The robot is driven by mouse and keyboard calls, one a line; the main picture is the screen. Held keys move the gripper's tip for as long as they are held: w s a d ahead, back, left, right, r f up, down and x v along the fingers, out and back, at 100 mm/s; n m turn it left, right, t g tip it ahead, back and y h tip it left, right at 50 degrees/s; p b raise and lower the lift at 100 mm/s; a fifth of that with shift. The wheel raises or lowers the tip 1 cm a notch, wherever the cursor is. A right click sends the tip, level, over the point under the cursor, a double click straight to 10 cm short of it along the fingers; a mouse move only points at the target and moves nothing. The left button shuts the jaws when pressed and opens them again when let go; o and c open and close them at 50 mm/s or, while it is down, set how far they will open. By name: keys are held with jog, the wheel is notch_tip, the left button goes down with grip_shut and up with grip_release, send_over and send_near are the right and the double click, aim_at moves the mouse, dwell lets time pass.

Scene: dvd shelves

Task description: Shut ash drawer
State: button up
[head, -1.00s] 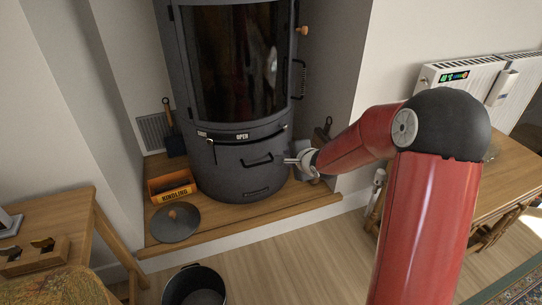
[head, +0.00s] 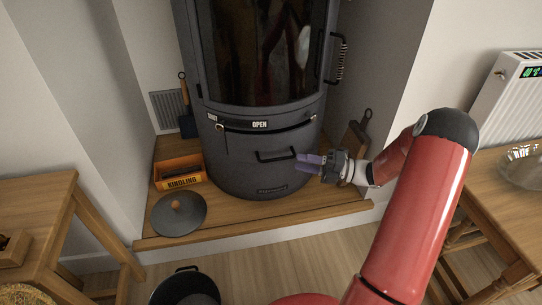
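The dark grey stove (head: 262,60) stands on a wooden hearth in an alcove. The ash drawer (head: 270,165) is the curved front panel low on the stove, with a black bar handle (head: 276,154). Its front looks about level with the stove body, and I cannot tell whether it stands slightly out. My gripper (head: 303,163) is at the right end of the handle, its fingers pointing left. I cannot tell whether the fingers touch the handle or how far apart they are.
An orange kindling box (head: 179,178) and a round dark lid (head: 178,213) are on the hearth at left. A black bucket (head: 186,285) stands on the floor in front. Wooden tables are at left (head: 40,195) and right (head: 500,190). A shovel (head: 187,122) leans at the back.

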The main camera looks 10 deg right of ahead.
aim_at(280, 158)
jog(key=x, duration=0.7)
jog(key=shift+a+r+b, duration=0.1)
jog(key=shift+a+b, duration=0.15)
jog(key=shift+b, duration=0.15)
grip_shut()
jog(key=shift+w, duration=0.1)
